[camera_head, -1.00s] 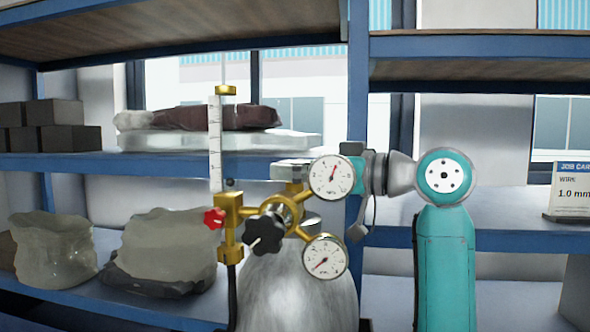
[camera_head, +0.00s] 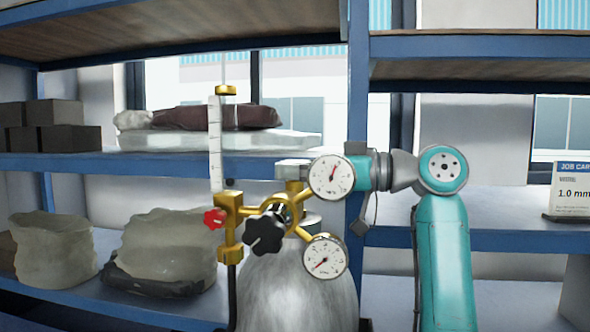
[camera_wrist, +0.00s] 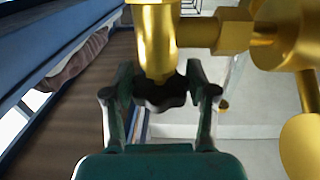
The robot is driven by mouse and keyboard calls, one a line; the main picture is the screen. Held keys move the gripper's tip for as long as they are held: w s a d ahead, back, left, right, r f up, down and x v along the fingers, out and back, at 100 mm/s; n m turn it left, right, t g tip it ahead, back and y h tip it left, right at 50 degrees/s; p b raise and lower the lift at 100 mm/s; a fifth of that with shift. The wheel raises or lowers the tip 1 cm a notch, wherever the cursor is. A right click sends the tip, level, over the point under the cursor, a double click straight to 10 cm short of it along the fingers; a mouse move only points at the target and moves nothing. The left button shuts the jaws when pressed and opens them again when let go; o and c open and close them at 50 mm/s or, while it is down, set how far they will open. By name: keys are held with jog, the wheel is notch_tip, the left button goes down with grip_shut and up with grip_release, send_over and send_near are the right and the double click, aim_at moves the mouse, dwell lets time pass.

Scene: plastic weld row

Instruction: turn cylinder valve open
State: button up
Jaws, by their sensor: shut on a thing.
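In the wrist view my gripper (camera_wrist: 160,86) is shut on the dark lobed valve handwheel (camera_wrist: 164,98), one finger on each side. The brass valve body (camera_wrist: 157,45) stands right beyond the handwheel and covers part of it. In the head view the grey gas cylinder (camera_head: 298,285) stands upright with a brass regulator (camera_head: 283,212) at its top. My arm reaches in from the right, behind the upper gauge (camera_head: 331,177). The gripper's hold on the handwheel is hidden there. How far the valve is turned cannot be told.
The regulator carries a lower gauge (camera_head: 325,256), a black knob (camera_head: 264,235), a red knob (camera_head: 214,218) and an upright flow tube (camera_head: 215,145) close to my gripper. Blue shelving (camera_head: 358,110) stands behind. Bags (camera_head: 165,250) and dark blocks (camera_head: 42,126) lie on the left shelves.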

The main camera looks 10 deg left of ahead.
jog(key=n+g, duration=0.3)
jog(key=g, duration=0.2)
jog(key=shift+n+g+h, duration=0.55)
jog(key=shift+n+g, duration=0.4)
jog(key=shift+g, duration=0.4)
jog(key=shift+n+g+h, duration=0.55)
jog(key=shift+n+g, duration=0.4)
jog(key=shift+g, duration=0.4)
jog(key=o, duration=1.2)
jog(key=shift+c, duration=0.2)
jog(key=v, duration=1.2)
